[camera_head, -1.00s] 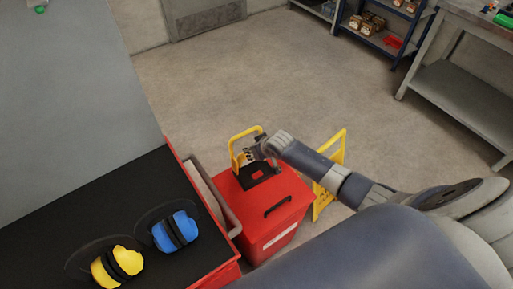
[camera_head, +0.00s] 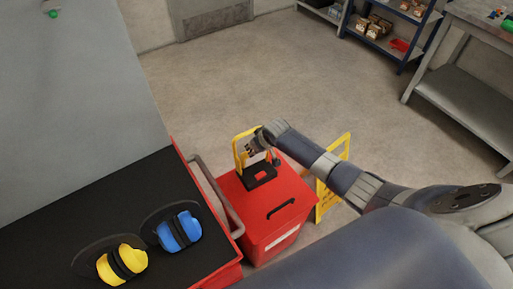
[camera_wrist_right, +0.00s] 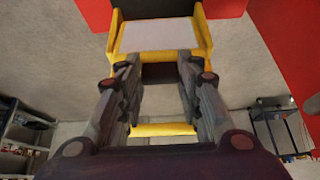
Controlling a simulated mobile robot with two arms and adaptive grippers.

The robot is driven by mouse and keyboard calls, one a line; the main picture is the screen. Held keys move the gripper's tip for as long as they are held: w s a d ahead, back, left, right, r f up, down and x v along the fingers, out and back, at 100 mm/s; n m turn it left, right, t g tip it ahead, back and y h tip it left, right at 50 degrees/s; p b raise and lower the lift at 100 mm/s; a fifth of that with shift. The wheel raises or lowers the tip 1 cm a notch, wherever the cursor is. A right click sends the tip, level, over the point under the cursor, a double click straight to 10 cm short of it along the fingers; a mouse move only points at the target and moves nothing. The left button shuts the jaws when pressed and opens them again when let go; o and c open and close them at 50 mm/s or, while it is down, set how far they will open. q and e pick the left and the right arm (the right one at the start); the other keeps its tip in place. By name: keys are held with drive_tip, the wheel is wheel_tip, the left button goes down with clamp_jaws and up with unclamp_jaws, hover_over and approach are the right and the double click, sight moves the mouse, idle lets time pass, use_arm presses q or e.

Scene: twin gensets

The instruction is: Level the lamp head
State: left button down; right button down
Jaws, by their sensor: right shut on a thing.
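The work lamp stands on the lid of a red bin in the head view. It has a yellow frame (camera_head: 240,153) and a black base (camera_head: 260,174). My right gripper (camera_head: 257,143) is at the top of the lamp, shut on the lamp head and hiding much of it. In the right wrist view the yellow lamp head (camera_wrist_right: 205,32) with a pale panel (camera_wrist_right: 157,34) lies just beyond the fingertips of my right gripper (camera_wrist_right: 160,62). A yellow bar (camera_wrist_right: 163,129) shows between the fingers. The exact contact is hard to see. My left gripper is not in view.
The red bin (camera_head: 268,237) stands beside a black-topped red bench (camera_head: 75,215) with yellow earmuffs (camera_head: 122,264) and blue earmuffs (camera_head: 179,231). A yellow floor sign (camera_head: 326,200) stands behind my right arm. A shelf and grey workbench (camera_head: 470,115) are at right. Open floor lies behind.

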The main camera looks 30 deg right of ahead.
drive_tip(key=shift+w+r, duration=0.1)
drive_tip(key=shift+w, duration=0.05)
idle(0.6)
drive_tip(key=c, duration=1.1)
unclamp_jaws()
drive_tip(key=v, duration=1.2)
drive_tip(key=shift+a, duration=0.1)
drive_tip(key=shift+c, duration=0.4)
